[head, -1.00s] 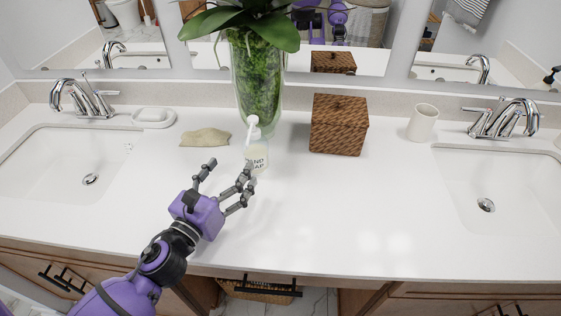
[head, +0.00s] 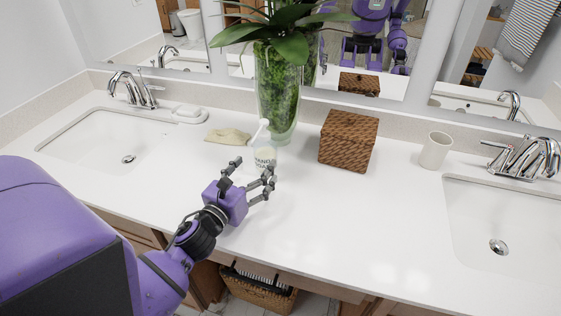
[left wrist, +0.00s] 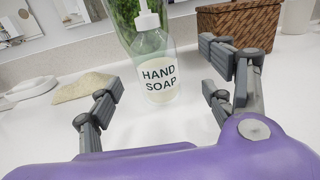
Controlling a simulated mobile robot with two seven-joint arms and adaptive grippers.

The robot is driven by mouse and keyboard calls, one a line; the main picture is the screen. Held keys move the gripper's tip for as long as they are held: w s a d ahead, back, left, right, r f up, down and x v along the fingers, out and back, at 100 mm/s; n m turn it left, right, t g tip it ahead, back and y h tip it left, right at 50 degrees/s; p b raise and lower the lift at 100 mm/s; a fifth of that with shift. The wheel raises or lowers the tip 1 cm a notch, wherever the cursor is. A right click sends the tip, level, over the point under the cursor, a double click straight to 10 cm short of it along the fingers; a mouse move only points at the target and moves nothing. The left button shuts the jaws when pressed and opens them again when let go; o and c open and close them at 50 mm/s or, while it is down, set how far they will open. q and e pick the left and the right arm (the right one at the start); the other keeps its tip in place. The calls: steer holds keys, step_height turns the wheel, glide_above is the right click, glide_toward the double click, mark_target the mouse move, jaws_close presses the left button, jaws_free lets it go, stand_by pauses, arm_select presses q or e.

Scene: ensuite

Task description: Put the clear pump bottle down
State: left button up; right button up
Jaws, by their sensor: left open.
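The clear pump bottle (head: 264,152) stands upright on the white countertop (head: 330,215), in front of the glass vase. Its white pump and "HAND SOAP" label show, and in the left wrist view the bottle (left wrist: 158,75) stands beyond the fingers, centred between them. My left gripper (head: 250,170) is open and empty, just in front of the bottle. In the left wrist view its fingers (left wrist: 165,100) are spread wide, with a gap between them and the bottle. My right gripper is not clearly in view.
A glass vase (head: 279,95) with a plant stands behind the bottle. A woven box (head: 348,141) and a white cup (head: 436,150) are to the right. A folded beige cloth (head: 228,136) and a soap dish (head: 188,115) are to the left. Sinks lie at both sides.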

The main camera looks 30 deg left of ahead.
mark_target(259, 157)
arm_select(q)
steer(key=shift+w, duration=0.25)
steer(key=w, duration=0.3)
steer(key=w+a+p, duration=0.1)
steer(key=w, duration=0.2)
steer(key=shift+w+a+r, duration=0.1)
steer(key=shift+w+a, duration=0.05)
steer(key=shift+w, duration=0.55)
steer(key=c, duration=1.8)
